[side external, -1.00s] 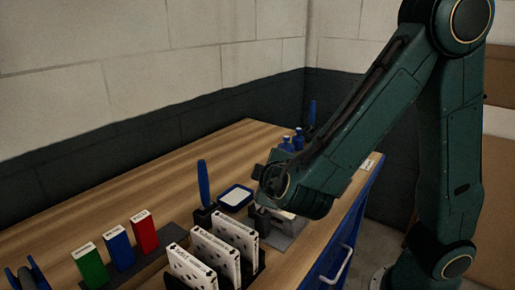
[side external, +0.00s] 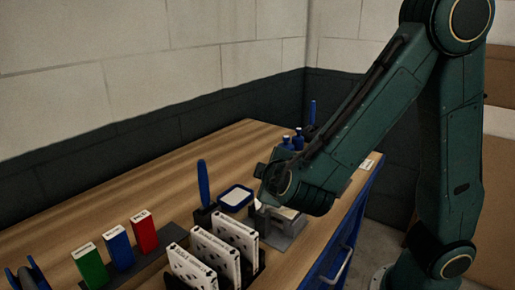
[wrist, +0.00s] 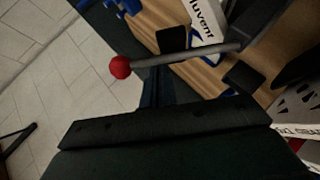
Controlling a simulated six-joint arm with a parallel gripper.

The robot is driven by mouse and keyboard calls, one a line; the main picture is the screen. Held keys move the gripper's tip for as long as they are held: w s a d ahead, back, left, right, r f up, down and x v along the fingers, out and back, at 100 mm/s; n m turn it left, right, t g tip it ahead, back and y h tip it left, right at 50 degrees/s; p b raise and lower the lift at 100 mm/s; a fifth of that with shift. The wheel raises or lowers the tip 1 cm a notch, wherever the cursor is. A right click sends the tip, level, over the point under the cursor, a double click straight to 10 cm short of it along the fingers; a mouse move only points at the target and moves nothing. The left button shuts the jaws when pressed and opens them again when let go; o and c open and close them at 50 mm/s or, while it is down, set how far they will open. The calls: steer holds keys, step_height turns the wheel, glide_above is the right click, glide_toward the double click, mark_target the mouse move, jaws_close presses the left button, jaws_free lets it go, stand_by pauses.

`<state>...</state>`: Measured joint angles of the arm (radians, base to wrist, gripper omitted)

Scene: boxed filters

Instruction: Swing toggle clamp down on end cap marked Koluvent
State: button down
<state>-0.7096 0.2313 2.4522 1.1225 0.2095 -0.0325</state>
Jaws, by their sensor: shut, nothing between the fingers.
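In the wrist view, the toggle clamp's grey lever (wrist: 185,57) runs across the picture and ends in a red ball knob (wrist: 120,67) at the left. Behind it lies a white end cap (wrist: 205,22) with the letters "luvent" partly readable. In the side view, my gripper (side external: 263,211) is low over the grey fixture (side external: 288,234), largely hidden by my wrist. My gripper is shut and empty. I cannot tell whether it touches the lever. The clamp's pressing end and its contact with the cap are not clear.
White boxes (side external: 212,256) stand in a dark rack left of the fixture. Green (side external: 91,265), blue (side external: 119,248) and red (side external: 144,231) boxes stand further left. A blue-handled tool (side external: 203,181) and blue-rimmed tray (side external: 236,198) are close behind. The bench's rear left is clear.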

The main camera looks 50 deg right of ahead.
steer(key=shift+d+f, duration=0.1)
steer(key=shift+d, duration=1.1)
stand_by(1.6)
steer(key=shift+a, duration=0.1)
stand_by(0.3)
steer(key=a, duration=0.8)
steer(key=shift+r, duration=0.3)
stand_by(1.0)
stand_by(0.4)
steer(key=shift+a+r, duration=0.2)
steer(key=shift+a, duration=2.3)
steer(key=shift+d, duration=0.15)
steer(key=s+d+r+m+g+y, duration=0.2)
steer(key=s+d+m+g+y, duration=0.25)
steer(key=d, duration=0.45)
steer(key=s+r+t+y, duration=0.1)
steer(key=s+r+y, duration=0.1)
steer(key=s, duration=0.4)
steer(key=s+d+r+t+y, duration=0.1)
steer(key=s+y, duration=0.2)
steer(key=s, duration=0.3)
steer(key=shift+s+r+n, duration=0.35)
